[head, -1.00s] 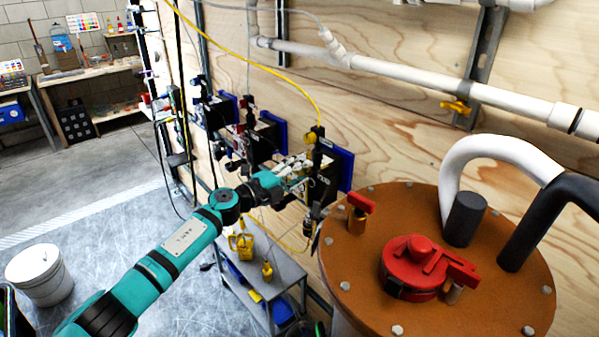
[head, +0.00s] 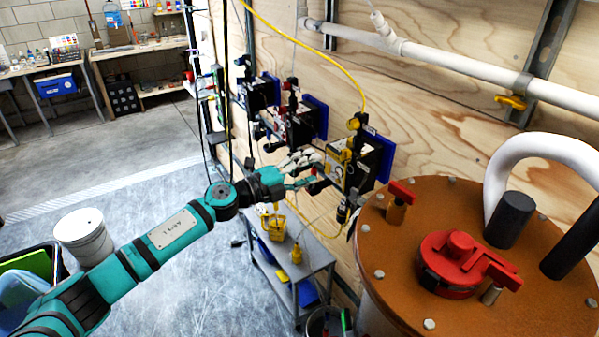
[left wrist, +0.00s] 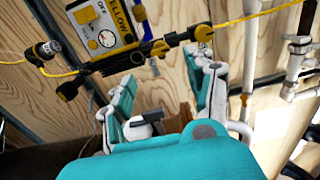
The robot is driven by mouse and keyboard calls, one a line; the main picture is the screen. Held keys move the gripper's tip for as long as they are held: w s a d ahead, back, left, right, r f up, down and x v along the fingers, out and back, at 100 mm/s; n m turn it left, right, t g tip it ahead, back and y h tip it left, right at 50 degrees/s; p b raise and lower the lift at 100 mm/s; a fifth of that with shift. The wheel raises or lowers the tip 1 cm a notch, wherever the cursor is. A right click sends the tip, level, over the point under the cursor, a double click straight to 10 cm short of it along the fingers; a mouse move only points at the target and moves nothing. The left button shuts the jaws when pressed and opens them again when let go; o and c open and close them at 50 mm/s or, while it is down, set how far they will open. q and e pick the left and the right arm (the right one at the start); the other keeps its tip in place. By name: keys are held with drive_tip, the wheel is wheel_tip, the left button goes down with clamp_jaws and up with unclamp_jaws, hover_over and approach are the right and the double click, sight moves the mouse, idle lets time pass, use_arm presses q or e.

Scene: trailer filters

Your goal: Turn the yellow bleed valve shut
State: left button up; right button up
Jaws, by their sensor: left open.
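The nearest wall unit, a black box (head: 372,160) with a blue back, carries yellow fittings in the head view. In the left wrist view its panel (left wrist: 100,32) has a "YELLOW" label and a round gauge. A small yellow knob (left wrist: 160,47) sits on the black fitting along its edge, with another yellow knob (left wrist: 204,33) to its right. I cannot tell which is the bleed valve. My left gripper (head: 316,168) is open in front of the unit; its fingers (left wrist: 163,76) are spread below the knobs, with nothing between them. My right gripper is out of view.
Two similar units (head: 297,127) hang farther left on the plywood wall. An orange-lidded tank (head: 385,245) stands close at right. A grey cart (head: 320,258) with yellow containers stands below the gripper. A white pipe (head: 450,67) has another yellow handle (head: 510,102).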

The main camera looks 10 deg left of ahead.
use_arm(q)
drive_tip(key=shift+v, duration=1.2)
drive_tip(key=shift+f, duration=0.1)
drive_tip(key=s+a+f+n+y+b, duration=0.1)
drive_tip(key=s+a+f+n+y, duration=0.3)
drive_tip(key=f, duration=0.7)
drive_tip(key=a+f+n+y, duration=0.2)
drive_tip(key=f+n, duration=0.3)
drive_tip(key=f, duration=0.7)
drive_tip(key=s+a+f+n+y+b, duration=0.1)
drive_tip(key=a+f+n+y, duration=0.3)
drive_tip(key=f, duration=0.7)
drive_tip(key=s+a+f+n+g+y, duration=0.15)
drive_tip(key=s+f+n, duration=0.35)
drive_tip(key=s+f, duration=0.7)
drive_tip(key=s+f+n+g+y+b, duration=0.1)
drive_tip(key=s+f+n+g, duration=0.4)
drive_tip(key=s+f, duration=1.35)
drive_tip(key=s+d+f+n+g, duration=0.1)
drive_tip(key=s+f+g, duration=0.1)
drive_tip(key=s, duration=1)
drive_tip(key=s+d+f+g, duration=0.1)
drive_tip(key=s+f+g, duration=0.1)
drive_tip(key=s, duration=0.9)
drive_tip(key=shift+s+f+n+g+b, duration=0.4)
drive_tip(key=shift+g, duration=0.25)
